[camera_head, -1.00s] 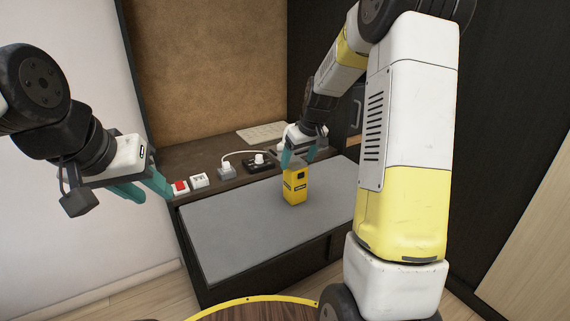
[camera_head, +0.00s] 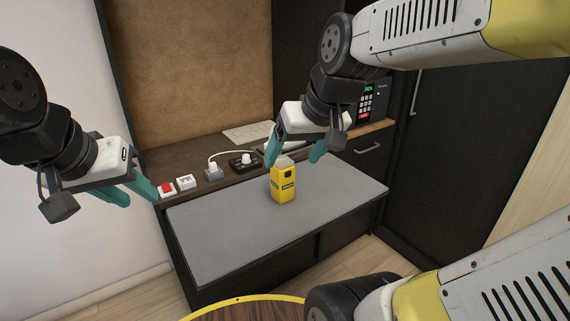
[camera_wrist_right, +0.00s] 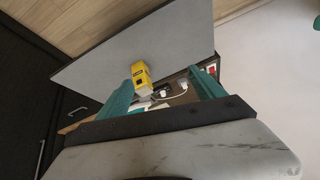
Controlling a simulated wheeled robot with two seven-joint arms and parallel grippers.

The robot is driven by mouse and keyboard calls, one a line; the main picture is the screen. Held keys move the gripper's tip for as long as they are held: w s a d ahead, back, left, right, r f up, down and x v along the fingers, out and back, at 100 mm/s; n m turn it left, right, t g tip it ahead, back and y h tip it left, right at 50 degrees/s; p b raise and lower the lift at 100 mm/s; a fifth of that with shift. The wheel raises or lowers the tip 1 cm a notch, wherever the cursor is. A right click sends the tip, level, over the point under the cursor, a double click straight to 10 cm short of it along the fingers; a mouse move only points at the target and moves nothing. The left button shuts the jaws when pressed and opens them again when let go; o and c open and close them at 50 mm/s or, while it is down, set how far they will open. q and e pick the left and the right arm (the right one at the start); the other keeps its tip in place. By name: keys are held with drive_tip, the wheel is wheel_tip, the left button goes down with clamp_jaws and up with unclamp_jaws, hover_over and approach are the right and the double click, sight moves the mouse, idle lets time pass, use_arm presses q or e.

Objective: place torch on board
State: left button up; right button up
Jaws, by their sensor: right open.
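The yellow torch (camera_head: 284,186), a boxy block with a dark patch and a pale grey top, stands upright on the grey board (camera_head: 225,228), near its back edge. In the right wrist view the torch (camera_wrist_right: 140,75) shows between the fingers but beyond them. My right gripper (camera_head: 294,156) is open, just above and behind the torch, its left finger close to the torch's top. I cannot tell whether they touch.
Along the back ledge are a red switch (camera_head: 167,188), a white socket (camera_head: 185,181), a grey plug (camera_head: 212,173) with a white cable, and a black socket block (camera_head: 240,164). A pale keyboard-like slab (camera_head: 247,132) lies behind. A black safe (camera_head: 370,101) stands right. The board's front is clear.

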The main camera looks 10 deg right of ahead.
drive_tip(key=shift+m, duration=0.3)
drive_tip(key=s, duration=0.3)
drive_tip(key=s+f, duration=0.1)
drive_tip(key=s, duration=0.1)
drive_tip(key=shift+a, duration=0.3)
